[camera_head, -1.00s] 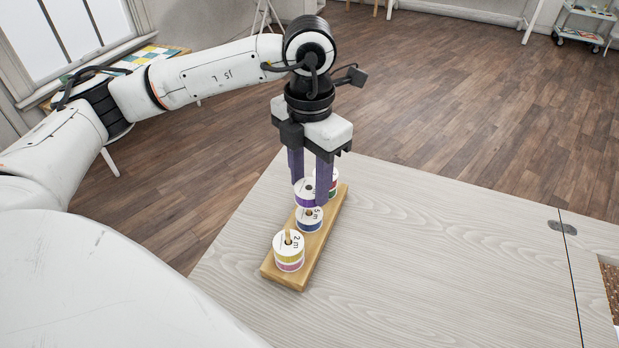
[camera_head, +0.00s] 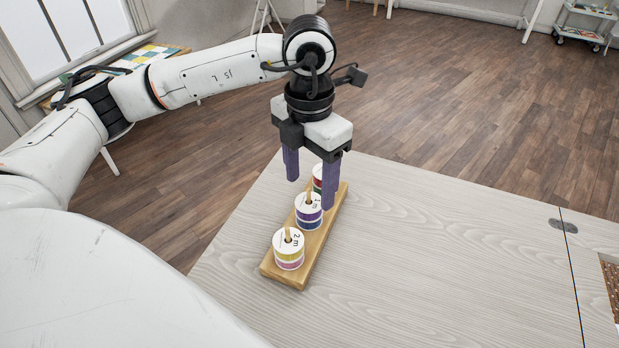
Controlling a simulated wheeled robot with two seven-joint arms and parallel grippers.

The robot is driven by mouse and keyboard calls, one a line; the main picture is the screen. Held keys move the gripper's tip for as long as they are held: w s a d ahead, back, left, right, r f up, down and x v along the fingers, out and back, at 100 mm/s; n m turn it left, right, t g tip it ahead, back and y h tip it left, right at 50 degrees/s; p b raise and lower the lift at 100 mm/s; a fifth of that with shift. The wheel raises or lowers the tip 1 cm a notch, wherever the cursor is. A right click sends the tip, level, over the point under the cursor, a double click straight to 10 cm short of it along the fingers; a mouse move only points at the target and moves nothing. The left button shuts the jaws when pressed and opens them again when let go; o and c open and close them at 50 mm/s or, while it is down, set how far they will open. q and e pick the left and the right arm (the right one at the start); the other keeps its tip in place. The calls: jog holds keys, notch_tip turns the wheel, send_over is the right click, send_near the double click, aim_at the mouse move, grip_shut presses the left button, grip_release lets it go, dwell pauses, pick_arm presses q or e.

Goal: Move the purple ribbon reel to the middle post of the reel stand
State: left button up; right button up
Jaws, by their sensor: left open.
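The reel stand (camera_head: 322,232) is a wooden bar with posts, lying on the pale table. The purple ribbon reel (camera_head: 308,204) sits around the middle post, on top of a blue reel (camera_head: 309,223). The near post carries a yellow reel (camera_head: 289,248) above a pink one (camera_head: 290,264). A red and green reel stack (camera_head: 317,178) at the far post is partly hidden behind a finger. My left gripper (camera_head: 311,194) is open above the middle post, its purple fingers spread apart and holding nothing. My right gripper is not in view.
The table (camera_head: 430,240) is clear to the right of the stand, with a hinge (camera_head: 562,227) and a seam further right. A white cart (camera_head: 586,24) stands far off at the upper right.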

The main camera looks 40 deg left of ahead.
pick_arm(q)
notch_tip(320, 180, up, 10)
jog(key=shift+r, duration=0.15)
dwell(0.7)
